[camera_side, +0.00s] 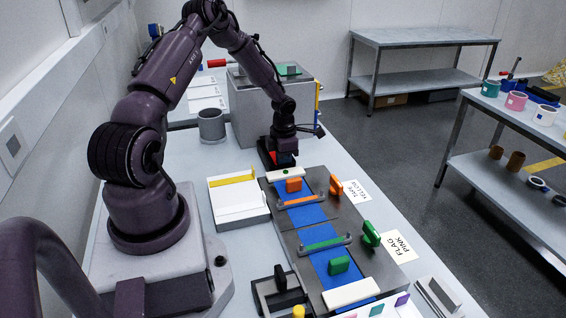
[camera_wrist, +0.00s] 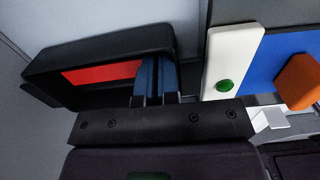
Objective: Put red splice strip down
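The red splice strip (camera_wrist: 100,73) shows in the wrist view inside a black open-topped tray (camera_wrist: 125,43). The black bar of the gripper hides part of the strip and the tray's near side. Whether the fingers pinch the strip or only stand beside it cannot be told.
A white block with a green button (camera_wrist: 226,86) is close right of the tray. Beyond it are a blue strip (camera_side: 300,214) and an orange block (camera_side: 293,185). A white box with a yellow bar (camera_side: 238,210) lies left. A grey cylinder (camera_side: 211,125) stands behind.

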